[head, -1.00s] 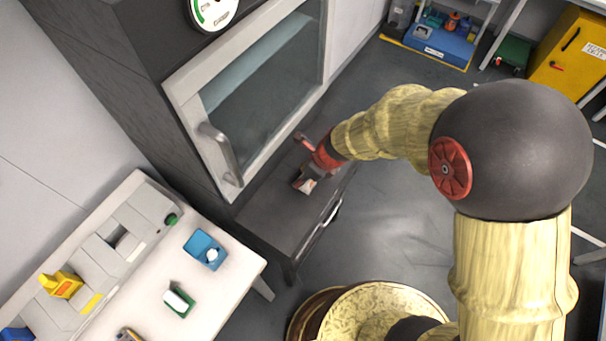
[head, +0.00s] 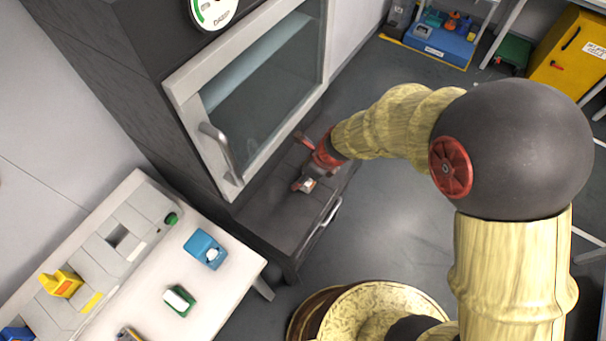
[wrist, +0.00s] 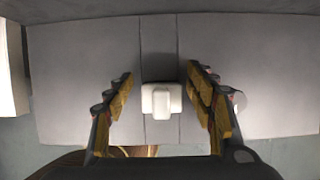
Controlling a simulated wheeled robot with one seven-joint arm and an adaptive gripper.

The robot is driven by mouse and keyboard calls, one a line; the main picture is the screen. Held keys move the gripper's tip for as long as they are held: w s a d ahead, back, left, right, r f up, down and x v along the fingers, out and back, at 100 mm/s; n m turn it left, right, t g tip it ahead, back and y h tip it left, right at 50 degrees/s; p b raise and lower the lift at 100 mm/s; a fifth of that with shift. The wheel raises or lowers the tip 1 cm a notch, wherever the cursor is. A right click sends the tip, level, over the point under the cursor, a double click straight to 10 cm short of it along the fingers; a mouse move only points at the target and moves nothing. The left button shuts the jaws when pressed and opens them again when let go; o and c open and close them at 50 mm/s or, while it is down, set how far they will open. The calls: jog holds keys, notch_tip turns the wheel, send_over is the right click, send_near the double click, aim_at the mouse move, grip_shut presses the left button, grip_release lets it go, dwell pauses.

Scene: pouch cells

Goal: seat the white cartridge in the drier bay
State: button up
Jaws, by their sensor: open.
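A small white cartridge (wrist: 161,100) with a raised block on top stands on a grey surface in the middle of the wrist view. My gripper (wrist: 160,92) is open, with one yellow-padded finger on each side of the cartridge and visible gaps between. In the head view my gripper (head: 305,183) is low over the dark ledge (head: 268,215) below the glass-doored cabinet (head: 183,92); a small pale patch shows at its fingertips. I cannot tell which part is the drier bay.
A white table (head: 235,275) at lower left carries a grey block row (head: 140,215) with a dark opening, a yellow piece (head: 62,284), a blue piece (head: 205,249) and a green-and-white piece (head: 180,300). The cabinet door's handle (head: 220,150) juts out near my gripper.

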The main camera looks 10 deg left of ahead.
jog(key=p+v, duration=0.5)
jog(key=v, duration=0.7)
jog(key=shift+r+p, duration=0.3)
jog(key=shift+r, duration=0.05)
jog(key=shift+d+r, duration=0.1)
jog(key=s+d+r+n+t+h, duration=0.2)
jog(key=s+d+r+n, duration=0.4)
jog(key=d+r+n, duration=0.5)
jog(key=s+d+r+n+t+h, duration=0.1)
jog(key=s+d+r+n+h, duration=0.1)
jog(key=s+d+r+n, duration=0.5)
jog(key=d+r+n, duration=0.4)
jog(key=d+r, duration=0.1)
jog(key=shift+d+t, duration=0.3)
jog(key=shift+t, duration=0.1)
jog(key=shift+r, duration=0.15)
jog(key=shift+c, duration=0.3)
